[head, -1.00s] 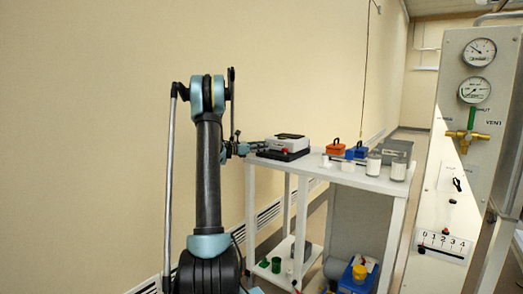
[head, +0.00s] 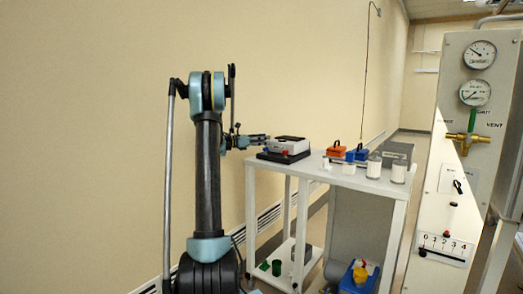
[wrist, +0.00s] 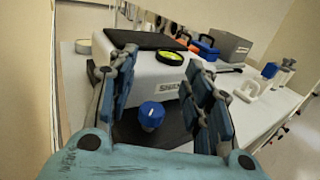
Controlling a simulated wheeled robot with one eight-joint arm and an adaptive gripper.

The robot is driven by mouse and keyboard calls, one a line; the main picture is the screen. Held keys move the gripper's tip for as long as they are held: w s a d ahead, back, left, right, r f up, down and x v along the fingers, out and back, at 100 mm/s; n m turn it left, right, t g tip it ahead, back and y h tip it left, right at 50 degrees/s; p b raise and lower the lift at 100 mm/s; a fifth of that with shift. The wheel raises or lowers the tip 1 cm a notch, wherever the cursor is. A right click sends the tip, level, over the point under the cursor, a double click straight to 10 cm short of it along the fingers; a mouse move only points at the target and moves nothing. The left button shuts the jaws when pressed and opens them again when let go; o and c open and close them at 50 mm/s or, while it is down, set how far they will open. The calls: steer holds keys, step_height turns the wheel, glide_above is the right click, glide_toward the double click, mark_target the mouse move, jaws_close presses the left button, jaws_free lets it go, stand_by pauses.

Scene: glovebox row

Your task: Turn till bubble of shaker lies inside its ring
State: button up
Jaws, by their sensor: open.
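The shaker is a white box with a black top plate and part of a name label on its front (wrist: 160,82); in the head view it (head: 291,146) sits on a dark base at the bench's left end. A round yellow-green level (wrist: 169,59) is at its top edge; I cannot make out the bubble or ring. A blue ribbed knob (wrist: 151,115) is low on the front. My gripper (wrist: 160,66) is open and empty, its fingers either side of the knob in the picture, apparently not touching it. In the head view my gripper (head: 262,139) is left of the shaker.
The white bench (head: 340,178) also holds an orange box (head: 336,151), a blue box (head: 357,155), a grey case and lidded jars. A white handle-shaped piece (wrist: 258,88) stands right of the shaker. A gauge panel (head: 472,110) rises at right.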

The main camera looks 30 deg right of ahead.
step_height(320, 180, up, 5)
steer(key=shift+f, duration=0.1)
stand_by(0.4)
steer(key=n+t+y, duration=0.1)
steer(key=n+t, duration=0.5)
steer(key=t, duration=0.3)
glide_toward(264, 149)
steer(key=x, duration=1)
steer(key=shift+w, duration=0.1)
steer(key=c, duration=1.1)
